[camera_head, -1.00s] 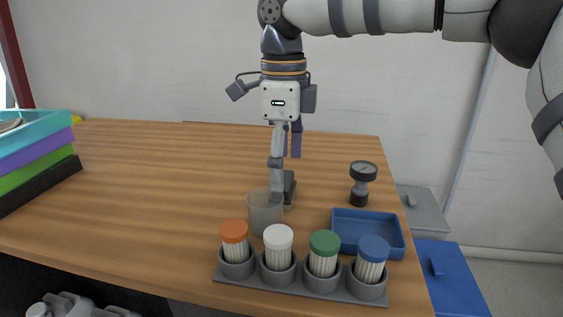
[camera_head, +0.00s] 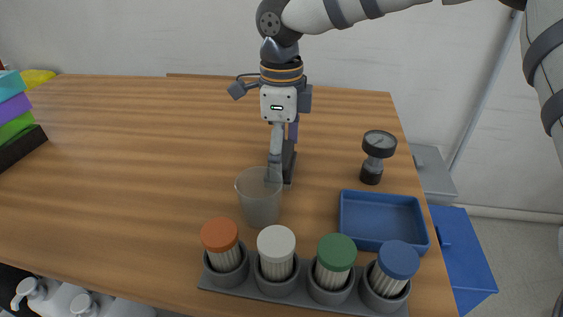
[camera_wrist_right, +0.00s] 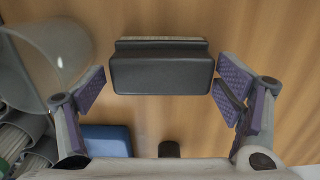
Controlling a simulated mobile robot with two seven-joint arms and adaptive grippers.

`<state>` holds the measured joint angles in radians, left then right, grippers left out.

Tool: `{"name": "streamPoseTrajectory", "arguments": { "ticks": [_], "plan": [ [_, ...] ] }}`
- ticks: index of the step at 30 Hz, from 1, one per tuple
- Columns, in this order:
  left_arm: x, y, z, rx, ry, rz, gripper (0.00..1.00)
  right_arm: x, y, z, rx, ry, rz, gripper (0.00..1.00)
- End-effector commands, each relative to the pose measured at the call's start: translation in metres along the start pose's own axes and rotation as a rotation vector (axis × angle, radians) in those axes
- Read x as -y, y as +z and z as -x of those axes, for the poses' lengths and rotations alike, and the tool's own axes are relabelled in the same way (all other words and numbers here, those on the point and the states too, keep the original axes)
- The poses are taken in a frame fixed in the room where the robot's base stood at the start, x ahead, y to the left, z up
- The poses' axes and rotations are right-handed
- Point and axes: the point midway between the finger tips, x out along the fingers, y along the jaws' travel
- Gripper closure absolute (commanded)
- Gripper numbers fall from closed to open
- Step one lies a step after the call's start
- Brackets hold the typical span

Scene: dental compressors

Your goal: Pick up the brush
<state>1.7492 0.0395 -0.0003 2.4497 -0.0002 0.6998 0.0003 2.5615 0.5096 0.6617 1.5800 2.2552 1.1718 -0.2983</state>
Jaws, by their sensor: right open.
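The brush appears to be the dark block with a pale strip along one edge (camera_wrist_right: 160,70); in the head view it shows as a dark shape (camera_head: 289,166) on the table, partly hidden by my gripper. My right gripper (camera_head: 281,168) points down over it, behind the clear cup. In the right wrist view my right gripper (camera_wrist_right: 163,88) is open, its purple-padded fingers on either side of the brush with gaps, not closed on it. My left gripper is not in view.
A clear cup (camera_head: 260,200) stands close in front of the gripper. A grey rack (camera_head: 250,285) holds capped containers at the front.

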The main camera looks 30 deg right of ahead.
Motion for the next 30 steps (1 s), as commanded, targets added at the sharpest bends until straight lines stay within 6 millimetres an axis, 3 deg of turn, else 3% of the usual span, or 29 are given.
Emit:
{"name": "streamPoseTrajectory", "arguments": {
  "ticks": [3,10,15,18,25,30],
  "plan": [
    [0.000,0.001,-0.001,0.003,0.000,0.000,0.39,0.000,0.000,-0.015,0.000,0.000,0.000,0.15],
    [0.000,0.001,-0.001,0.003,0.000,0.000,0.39,0.000,0.001,-0.017,0.002,-0.001,-0.001,0.15],
    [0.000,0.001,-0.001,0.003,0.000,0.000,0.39,0.000,0.001,-0.017,0.001,-0.001,-0.001,0.54],
    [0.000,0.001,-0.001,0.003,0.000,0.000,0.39,0.001,0.001,-0.016,0.002,-0.001,-0.001,0.59],
    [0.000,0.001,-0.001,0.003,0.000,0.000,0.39,0.001,0.001,-0.014,0.002,-0.002,-0.001,0.59],
    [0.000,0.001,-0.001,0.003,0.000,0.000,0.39,0.001,0.002,0.008,0.005,-0.003,-0.001,0.59]
  ]
}}
